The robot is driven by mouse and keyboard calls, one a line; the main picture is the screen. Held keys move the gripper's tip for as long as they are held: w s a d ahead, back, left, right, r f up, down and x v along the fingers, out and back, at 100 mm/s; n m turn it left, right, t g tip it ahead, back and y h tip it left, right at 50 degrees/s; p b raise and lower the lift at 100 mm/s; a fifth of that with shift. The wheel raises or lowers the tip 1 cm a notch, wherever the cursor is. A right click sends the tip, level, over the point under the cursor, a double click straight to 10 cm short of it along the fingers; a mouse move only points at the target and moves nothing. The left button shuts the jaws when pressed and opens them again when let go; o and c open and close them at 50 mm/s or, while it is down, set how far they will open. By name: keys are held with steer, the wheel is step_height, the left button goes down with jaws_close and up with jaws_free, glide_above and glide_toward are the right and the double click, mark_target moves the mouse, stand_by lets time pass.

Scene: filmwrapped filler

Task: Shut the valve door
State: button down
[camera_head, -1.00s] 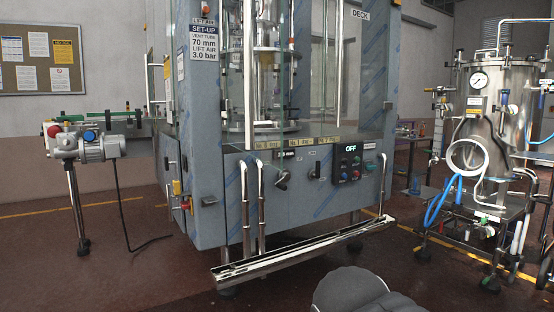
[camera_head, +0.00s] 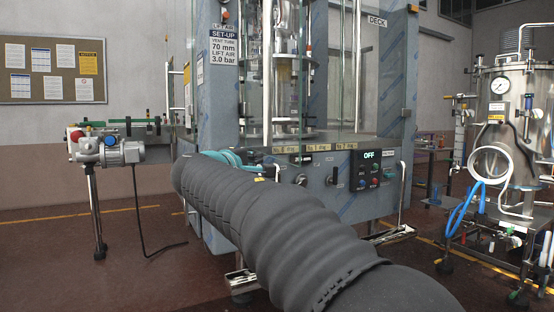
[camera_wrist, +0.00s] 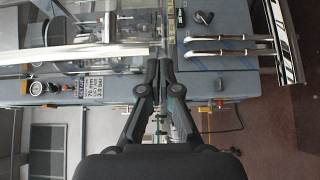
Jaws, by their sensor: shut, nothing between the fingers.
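The filler's clear glass front panels stand above its grey lower cabinet. One upright chrome bar (camera_head: 267,60) shows on the left glass in the head view, and I take this glass as the valve door. How far it stands open I cannot tell. In the wrist view a long pale bar (camera_wrist: 75,55) runs across the glass and ends beside my fingertips. My gripper (camera_wrist: 160,55) is shut and empty, its two black fingers together near the bar's end; contact is unclear.
The control panel (camera_head: 372,170) reads OFF. Bent chrome rails (camera_wrist: 218,46) and a drip tray (camera_wrist: 284,40) stick out at the front. A motor (camera_head: 118,153) on a stand is at left. A steel tank (camera_head: 510,95) with hoses is at right. Dark floor is open at lower left.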

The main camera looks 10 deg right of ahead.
steer(key=p, duration=0.2)
glide_toward(290, 151)
steer(key=w, duration=0.4)
steer(key=shift+w+d+f, duration=0.1)
steer(key=shift+w+d, duration=0.2)
steer(key=shift+d, duration=0.5)
steer(key=shift+w+d+f, duration=0.1)
steer(key=shift+w+d, duration=0.2)
steer(key=shift+d, duration=0.55)
steer(key=shift+r, duration=0.1)
